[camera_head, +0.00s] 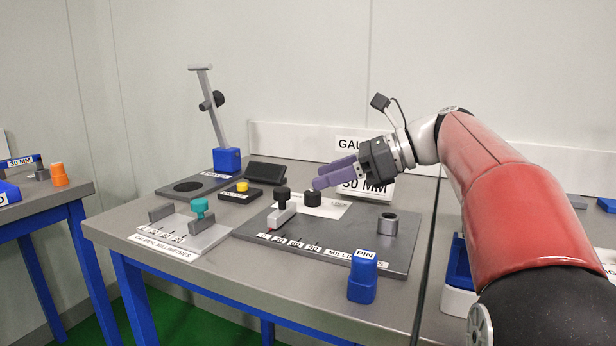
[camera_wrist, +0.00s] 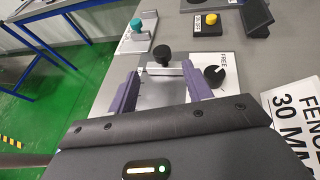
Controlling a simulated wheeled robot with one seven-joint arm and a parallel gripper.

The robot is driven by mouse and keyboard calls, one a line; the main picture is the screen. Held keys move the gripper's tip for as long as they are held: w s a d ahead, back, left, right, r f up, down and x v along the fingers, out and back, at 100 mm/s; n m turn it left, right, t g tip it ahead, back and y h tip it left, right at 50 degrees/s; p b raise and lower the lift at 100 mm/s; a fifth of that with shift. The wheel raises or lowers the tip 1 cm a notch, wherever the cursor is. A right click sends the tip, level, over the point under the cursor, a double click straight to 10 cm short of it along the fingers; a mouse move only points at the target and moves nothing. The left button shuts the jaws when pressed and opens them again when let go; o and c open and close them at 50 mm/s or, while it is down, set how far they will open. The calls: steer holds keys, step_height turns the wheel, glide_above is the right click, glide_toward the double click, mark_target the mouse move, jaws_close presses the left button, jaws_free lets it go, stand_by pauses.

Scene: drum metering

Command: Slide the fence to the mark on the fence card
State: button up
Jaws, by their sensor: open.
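The fence (camera_head: 281,217) is a light grey block with a black knob (camera_head: 282,193) on top and a red tip at its front. It stands on a dark plate (camera_head: 345,240) near the low-number end of a scale (camera_head: 288,243); its exact reading is too small to tell. In the wrist view the fence (camera_wrist: 162,71) and its knob lie just beyond my fingertips. My gripper (camera_head: 326,177) is open and empty, above and right of the fence. A black lock knob (camera_head: 313,198) stands by a label reading FREE (camera_wrist: 228,60). The fence card (camera_wrist: 296,108) reads 30 MM.
A caliper with a teal knob (camera_head: 199,206) is at left. A yellow button box (camera_head: 241,192), dark console (camera_head: 265,172) and blue-based stand (camera_head: 226,160) are behind. A grey cylinder (camera_head: 388,224) and blue PIN block (camera_head: 362,280) are at right.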

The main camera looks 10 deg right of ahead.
mark_target(284, 189)
steer(key=shift+w+f, duration=0.1)
steer(key=shift+w, duration=0.15)
steer(key=b+x, duration=0.1)
steer(key=x, duration=0.6)
steer(key=shift+a+f, duration=0.1)
steer(key=shift+a, duration=0.15)
jaws_close()
